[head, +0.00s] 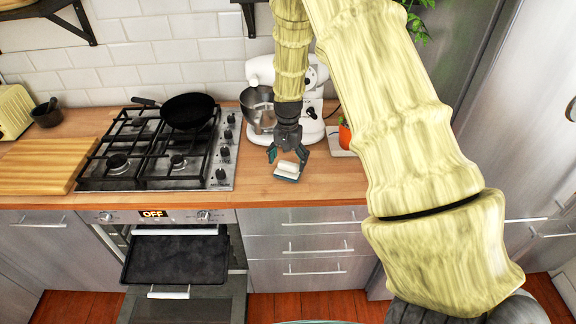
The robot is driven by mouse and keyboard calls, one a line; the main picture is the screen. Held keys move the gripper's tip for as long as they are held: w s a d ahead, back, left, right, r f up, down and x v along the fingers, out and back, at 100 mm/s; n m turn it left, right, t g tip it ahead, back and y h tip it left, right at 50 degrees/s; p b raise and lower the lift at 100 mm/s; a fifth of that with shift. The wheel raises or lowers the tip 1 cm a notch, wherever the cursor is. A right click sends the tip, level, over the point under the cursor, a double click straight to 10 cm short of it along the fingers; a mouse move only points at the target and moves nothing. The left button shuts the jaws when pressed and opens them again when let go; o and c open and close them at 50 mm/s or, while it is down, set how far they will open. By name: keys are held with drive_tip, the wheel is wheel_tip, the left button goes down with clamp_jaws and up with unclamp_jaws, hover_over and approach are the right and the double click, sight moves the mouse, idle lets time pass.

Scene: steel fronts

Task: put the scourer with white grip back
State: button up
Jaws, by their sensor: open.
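The scourer with white grip (287,170) lies on the wooden counter (325,188), near its front edge and right of the hob. It has a white top and a dark blue-green base. My gripper (288,156) points down just above and behind it. Its dark fingers are spread, one to each side of the scourer's far part. I cannot tell whether they touch it.
A white stand mixer (262,72) with a steel bowl stands close behind my gripper. The gas hob (160,150) holds a black pan (188,110). The oven door (185,300) hangs open below, with a dark tray (177,260) out.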

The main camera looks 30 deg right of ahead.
sight(288, 163)
wheel_tip(288, 163, up, 10)
drive_tip(key=b, duration=0.3)
drive_tip(key=shift+b, duration=0.3)
